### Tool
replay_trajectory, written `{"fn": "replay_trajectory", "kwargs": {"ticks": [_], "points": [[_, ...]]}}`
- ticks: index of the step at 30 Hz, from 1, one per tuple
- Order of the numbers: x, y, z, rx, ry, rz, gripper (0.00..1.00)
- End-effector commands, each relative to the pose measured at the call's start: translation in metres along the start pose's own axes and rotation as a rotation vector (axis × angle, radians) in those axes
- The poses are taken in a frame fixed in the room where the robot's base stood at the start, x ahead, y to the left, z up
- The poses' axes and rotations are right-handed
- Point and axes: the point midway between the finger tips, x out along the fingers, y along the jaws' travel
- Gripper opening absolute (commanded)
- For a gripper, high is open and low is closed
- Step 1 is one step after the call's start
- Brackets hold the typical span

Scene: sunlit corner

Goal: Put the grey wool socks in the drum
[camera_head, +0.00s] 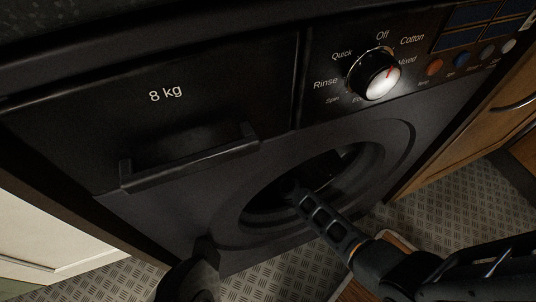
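The washing machine's round drum opening (358,166) is uncovered and dark inside. My gripper (292,190) reaches in from the lower right, with its tip in front of or just inside the opening; the exact depth is unclear. Its fingers are seen nearly edge-on and dark against the dark drum, so I cannot tell whether they are open or shut, or hold anything. No grey wool socks can be made out; the inside of the drum is mostly in shadow.
A drawer with a protruding handle (190,160) is above left of the opening. A program dial (376,76) is above right. A dark rounded part (195,278) juts out at the lower left. Wooden cabinets (470,130) stand at right. Patterned metal floor (285,277) lies below.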

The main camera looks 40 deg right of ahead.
Motion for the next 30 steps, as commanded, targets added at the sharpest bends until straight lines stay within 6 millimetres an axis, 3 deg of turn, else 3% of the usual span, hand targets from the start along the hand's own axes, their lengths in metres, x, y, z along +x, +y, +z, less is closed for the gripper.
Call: {"fn": "replay_trajectory", "kwargs": {"ticks": [13,14,21,30], "points": [[0.003,0.000,-0.012,-0.001,0.004,0.000,0.47],[0.003,0.000,-0.013,-0.002,0.005,0.000,0.76],[0.002,-0.001,-0.016,-0.003,0.010,0.000,0.99],[0.000,-0.001,-0.015,-0.004,0.012,0.000,1.00]]}}
